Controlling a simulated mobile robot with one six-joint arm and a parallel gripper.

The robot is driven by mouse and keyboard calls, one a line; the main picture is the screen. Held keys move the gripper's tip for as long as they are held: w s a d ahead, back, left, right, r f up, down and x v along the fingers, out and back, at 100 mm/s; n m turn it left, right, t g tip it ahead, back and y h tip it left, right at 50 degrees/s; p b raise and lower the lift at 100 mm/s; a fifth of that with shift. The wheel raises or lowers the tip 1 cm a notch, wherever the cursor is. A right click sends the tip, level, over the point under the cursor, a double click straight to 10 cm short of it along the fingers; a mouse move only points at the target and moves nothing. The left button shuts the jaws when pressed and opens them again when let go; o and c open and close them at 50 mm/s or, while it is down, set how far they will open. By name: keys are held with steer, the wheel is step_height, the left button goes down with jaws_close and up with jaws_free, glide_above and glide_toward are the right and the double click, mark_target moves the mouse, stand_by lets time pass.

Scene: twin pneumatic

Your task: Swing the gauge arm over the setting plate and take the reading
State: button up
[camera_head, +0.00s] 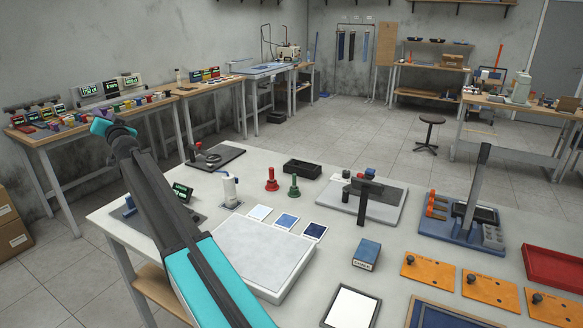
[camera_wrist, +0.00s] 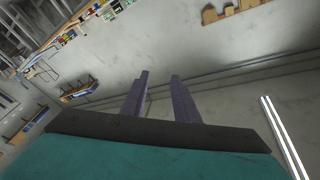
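A grey base plate (camera_head: 385,207) on the near table bears a dark upright with a short dark cross arm (camera_head: 366,186) and a blue block on it; I take this for the gauge, but cannot tell for sure. A small green-lit display (camera_head: 182,191) stands at the table's left, partly behind my arm. A thick pale slab (camera_head: 255,252) lies at the table's middle; I cannot tell which plate is the setting plate. My gripper (camera_wrist: 159,75) is open and empty, its two fingers apart. It is up at the left in the head view, far from the gauge.
A white device (camera_head: 230,190), red (camera_head: 272,180) and green (camera_head: 294,186) handled pieces, a black tray (camera_head: 302,169) and a blue box (camera_head: 367,254) stand on the table. Orange cards (camera_head: 430,270) and a red tray (camera_head: 553,268) lie right. Free tabletop lies between them.

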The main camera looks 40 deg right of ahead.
steer(key=s+d+f+n+g+p, duration=0.1)
steer(key=d+n, duration=0.1)
steer(key=d, duration=0.6)
steer(key=s+d+f+n+g, duration=0.1)
steer(key=d, duration=0.7)
steer(key=s+d+f+n+g+p, duration=0.1)
steer(key=s+d, duration=0.3)
steer(key=d, duration=0.3)
steer(key=s+d+f+n+g, duration=0.1)
steer(key=s+d+n+g, duration=0.15)
steer(key=d, duration=0.45)
steer(key=s+d+f+g+p, duration=0.1)
steer(key=s+d+f, duration=0.1)
steer(key=s+d, duration=0.4)
steer(key=n+g+y+p, duration=0.2)
steer(key=n+g+p, duration=0.15)
steer(key=g, duration=0.55)
glide_toward(361, 174)
steer(key=a+v, duration=0.1)
steer(key=v, duration=0.5)
steer(key=shift+s+d+n+b, duration=0.15)
steer(key=shift+d+n+b, duration=0.15)
steer(key=shift+d+b, duration=0.1)
steer(key=shift+f, duration=0.1)
steer(key=p+x, duration=0.3)
steer(key=x, duration=1)
steer(key=shift+w+f, duration=0.25)
steer(key=shift+f, duration=0.05)
